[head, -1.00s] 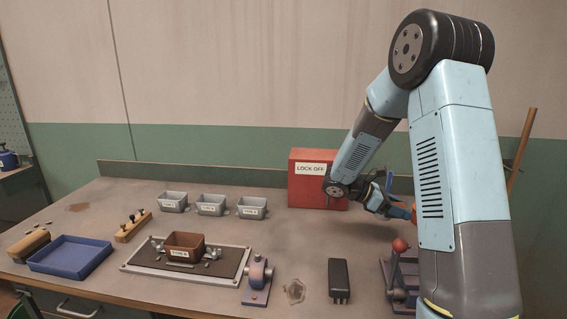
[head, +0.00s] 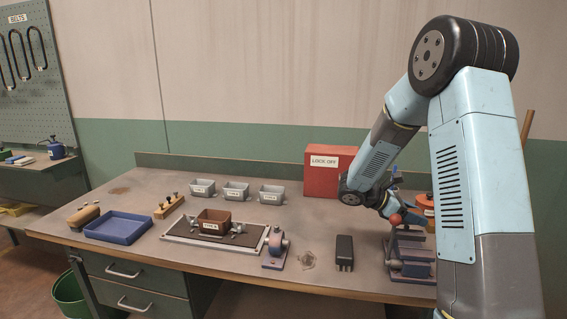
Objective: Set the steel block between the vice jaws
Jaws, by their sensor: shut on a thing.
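My gripper (head: 391,207) hangs at the right, above and behind the vice, with its wrist bent downward. Its fingers are small and dark here and partly hidden by my own arm. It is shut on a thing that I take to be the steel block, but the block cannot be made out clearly. The blue-grey vice (head: 408,268) stands at the right front of the bench, with a lever and a red ball in front of my gripper. My forearm covers its right side. Its jaw gap is not clear from here.
A red lock-off box (head: 322,181) stands behind my gripper, and an orange container (head: 429,205) to its right. A black block-shaped thing (head: 344,252) and a small blue-grey fixture (head: 276,250) lie left of the vice. Hoppers (head: 236,190) and a blue tray (head: 118,228) are farther left.

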